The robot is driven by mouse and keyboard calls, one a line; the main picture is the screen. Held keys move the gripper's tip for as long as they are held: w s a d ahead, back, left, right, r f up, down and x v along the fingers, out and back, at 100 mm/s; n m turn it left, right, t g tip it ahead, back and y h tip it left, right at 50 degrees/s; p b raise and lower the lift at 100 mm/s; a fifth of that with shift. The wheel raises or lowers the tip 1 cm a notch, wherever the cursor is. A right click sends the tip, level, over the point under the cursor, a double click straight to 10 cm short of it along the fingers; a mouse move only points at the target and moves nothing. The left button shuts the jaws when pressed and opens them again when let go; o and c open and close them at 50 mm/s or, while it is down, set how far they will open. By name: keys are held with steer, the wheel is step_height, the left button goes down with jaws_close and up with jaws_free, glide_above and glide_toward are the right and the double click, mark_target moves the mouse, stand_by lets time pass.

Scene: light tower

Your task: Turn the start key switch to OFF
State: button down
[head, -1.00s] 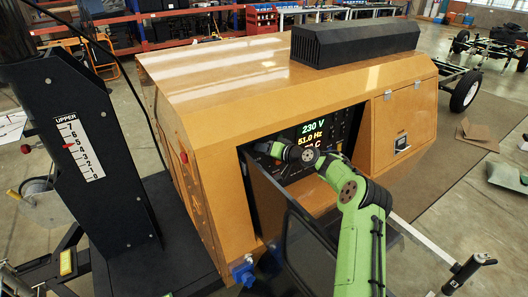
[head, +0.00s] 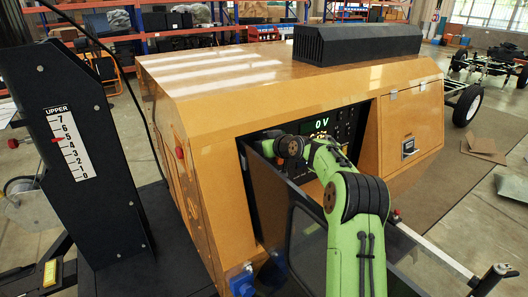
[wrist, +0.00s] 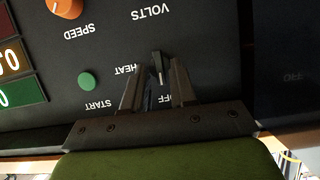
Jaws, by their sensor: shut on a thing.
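In the wrist view, which shows the panel upside down, the start key switch (wrist: 157,66) is a small dark key with a pale line. It stands between the fingertips of my gripper (wrist: 157,88), which is shut on it. The labels HEAT, OFF and START lie around it, partly covered by the fingers. I cannot tell exactly which label the key points to. In the head view my arm reaches into the recess of the orange generator housing (head: 230,110); the key is hidden there. The lit display (head: 321,124) reads 0 V.
A green button (wrist: 86,80) and an orange SPEED knob (wrist: 65,6) sit on the same panel. A dark open door (head: 300,225) stands in front of the recess, close to my arm. The black mast (head: 85,140) stands at the left.

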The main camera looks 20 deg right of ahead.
steer(key=shift+s+r, duration=0.1)
stand_by(0.3)
steer(key=c, duration=1.3)
jaws_free()
steer(key=shift+c, duration=0.2)
steer(key=shift+o, duration=0.7)
steer(key=shift+w+a+f, duration=0.1)
steer(key=shift+w+f, duration=0.1)
steer(key=shift+w, duration=0.05)
steer(key=b+v, duration=0.1)
steer(key=v, duration=1.4)
steer(key=shift+s+r, duration=0.3)
steer(key=shift+a, duration=0.15)
